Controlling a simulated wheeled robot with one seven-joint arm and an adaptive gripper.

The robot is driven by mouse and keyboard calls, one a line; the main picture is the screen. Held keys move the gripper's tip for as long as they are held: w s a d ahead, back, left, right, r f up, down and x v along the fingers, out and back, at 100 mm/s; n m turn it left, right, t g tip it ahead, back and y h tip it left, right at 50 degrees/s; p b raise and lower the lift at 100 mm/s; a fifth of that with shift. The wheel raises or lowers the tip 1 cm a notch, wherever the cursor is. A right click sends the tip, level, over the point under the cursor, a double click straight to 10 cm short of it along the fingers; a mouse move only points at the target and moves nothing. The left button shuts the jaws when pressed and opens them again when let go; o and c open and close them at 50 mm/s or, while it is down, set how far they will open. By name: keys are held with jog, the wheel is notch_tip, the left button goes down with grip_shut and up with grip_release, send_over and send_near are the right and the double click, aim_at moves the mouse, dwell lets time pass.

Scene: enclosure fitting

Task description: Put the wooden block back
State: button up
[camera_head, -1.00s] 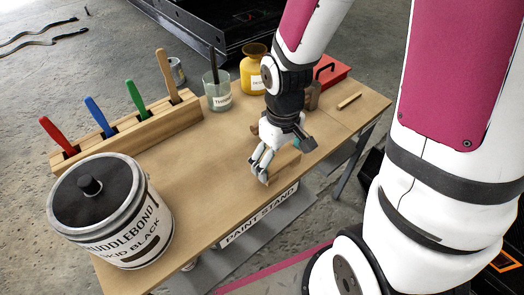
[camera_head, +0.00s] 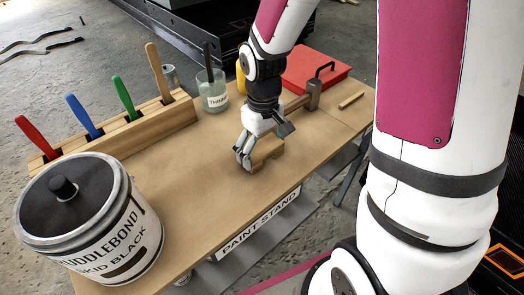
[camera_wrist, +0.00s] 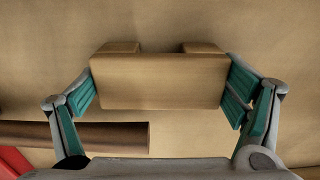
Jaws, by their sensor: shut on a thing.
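The wooden block (camera_head: 266,153) is light brown and low over the front middle of the paint stand's top (camera_head: 190,180). I cannot tell whether it touches the top. My gripper (camera_head: 264,146) comes down over it from above, with fingers on opposite sides, shut on it. In the wrist view the block (camera_wrist: 158,82) lies crosswise between the teal pads of my gripper (camera_wrist: 160,88), with two short stubs showing along its far edge. In the head view my fingers hide part of the block.
A large paint can (camera_head: 92,222) stands at the front left. A slotted wooden rack (camera_head: 150,128) holds several coloured handles behind. A glass jar (camera_head: 212,92), a red box (camera_head: 315,68), a handled tool (camera_head: 313,96) and a small stick (camera_head: 351,100) lie farther back.

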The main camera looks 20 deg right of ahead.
aim_at(263, 147)
jog(key=o, duration=1)
jog(key=shift+f, duration=0.1)
jog(key=shift+c, duration=0.2)
notch_tip(263, 147, up, 12)
jog(key=p, duration=0.3)
jog(key=s+r+m, duration=0.2)
jog(key=s+r, duration=0.3)
jog(key=s, duration=0.7)
jog(key=s+r+m+t, duration=0.1)
jog(key=s+r, duration=0.4)
jog(key=s, duration=0.8)
jog(key=shift+s+d+r+m, duration=0.15)
jog(key=shift+r+m, duration=0.05)
jog(key=shift+m, duration=0.2)
